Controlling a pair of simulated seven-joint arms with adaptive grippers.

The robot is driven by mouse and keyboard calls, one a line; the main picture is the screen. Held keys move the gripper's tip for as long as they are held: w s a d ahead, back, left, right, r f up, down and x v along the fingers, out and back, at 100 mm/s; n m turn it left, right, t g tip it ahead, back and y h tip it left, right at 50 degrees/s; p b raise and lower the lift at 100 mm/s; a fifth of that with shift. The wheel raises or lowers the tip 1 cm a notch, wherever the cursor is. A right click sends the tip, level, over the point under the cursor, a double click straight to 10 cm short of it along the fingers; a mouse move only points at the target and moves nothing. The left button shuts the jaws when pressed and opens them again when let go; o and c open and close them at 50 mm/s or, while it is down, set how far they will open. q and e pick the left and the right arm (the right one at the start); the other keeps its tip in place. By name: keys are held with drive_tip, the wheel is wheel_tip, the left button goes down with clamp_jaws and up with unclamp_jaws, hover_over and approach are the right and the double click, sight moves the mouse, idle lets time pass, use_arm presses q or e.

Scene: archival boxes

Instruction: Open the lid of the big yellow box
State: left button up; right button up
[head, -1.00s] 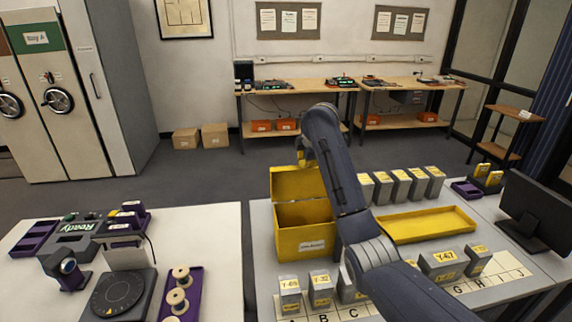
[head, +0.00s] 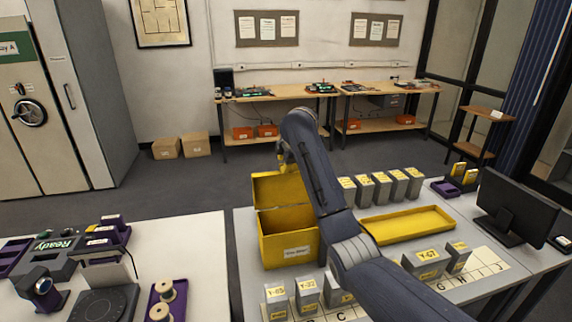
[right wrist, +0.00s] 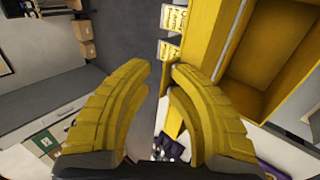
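The big yellow box (head: 288,243) stands on the grey table with a white label on its front. Its lid (head: 280,188) is raised upright at the back, and the box's inside shows. My right arm reaches across the box's right side. My right gripper (head: 284,163) is at the top of the raised lid, partly hidden by the arm. In the right wrist view, its two yellow fingers (right wrist: 161,72) are apart with a narrow gap, next to the yellow lid and box (right wrist: 270,60). Whether they touch the lid is unclear. My left gripper is not in view.
A shallow yellow tray (head: 408,225) lies right of the box. Several grey labelled boxes (head: 381,189) stand behind the tray, with others (head: 307,292) in front. A monitor (head: 517,207) stands at the right. A white table with devices (head: 195,245) is at the left.

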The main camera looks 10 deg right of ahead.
drive_tip(key=shift+f, duration=0.45)
drive_tip(key=v, duration=1.2)
drive_tip(key=shift+r, duration=0.35)
